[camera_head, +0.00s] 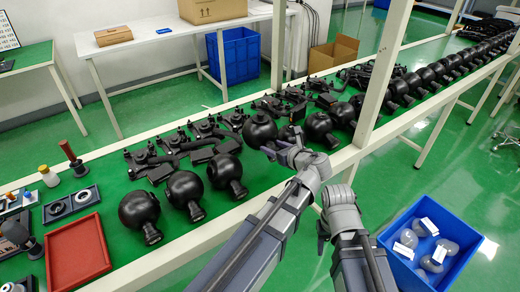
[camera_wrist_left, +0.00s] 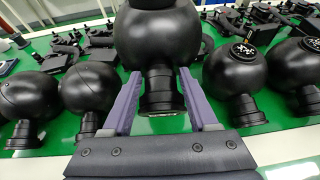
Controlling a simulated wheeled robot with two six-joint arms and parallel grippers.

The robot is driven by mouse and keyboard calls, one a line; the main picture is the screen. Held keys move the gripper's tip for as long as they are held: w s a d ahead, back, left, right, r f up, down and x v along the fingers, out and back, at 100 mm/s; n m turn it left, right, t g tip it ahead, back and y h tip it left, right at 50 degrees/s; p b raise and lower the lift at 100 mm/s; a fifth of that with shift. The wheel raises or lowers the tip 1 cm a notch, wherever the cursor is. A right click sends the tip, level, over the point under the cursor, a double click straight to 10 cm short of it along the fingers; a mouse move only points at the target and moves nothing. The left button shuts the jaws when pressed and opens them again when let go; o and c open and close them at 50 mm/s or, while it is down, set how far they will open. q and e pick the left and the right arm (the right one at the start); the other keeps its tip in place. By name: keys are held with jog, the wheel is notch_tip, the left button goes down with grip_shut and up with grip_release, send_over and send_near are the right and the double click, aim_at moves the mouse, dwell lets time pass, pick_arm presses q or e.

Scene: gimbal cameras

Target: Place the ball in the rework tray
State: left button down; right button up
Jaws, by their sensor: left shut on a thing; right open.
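My left gripper (camera_head: 271,150) is shut on the neck of a black ball (camera_head: 260,130) with a cylindrical neck pointing down. In the left wrist view the held ball (camera_wrist_left: 158,40) sits upright between the two purple fingers, its top cut off by the frame. It appears a little above the row of similar balls. The red rework tray (camera_head: 103,262) lies empty on the green bench at the lower left, well away from the gripper. My right gripper (camera_head: 322,232) is open and empty, off the near edge of the bench; its fingers are partly hidden.
Several similar balls (camera_head: 185,190) stand along the bench's near side on both sides of the held one. Black gimbal parts (camera_head: 150,163) lie behind them. White posts (camera_head: 384,70) rise from the bench. A blue bin (camera_head: 402,268) with bagged items stands at the lower right.

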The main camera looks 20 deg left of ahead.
pick_arm(q)
notch_tip(320, 180, up, 9)
jog(key=p, duration=0.8)
jog(key=shift+f, duration=0.25)
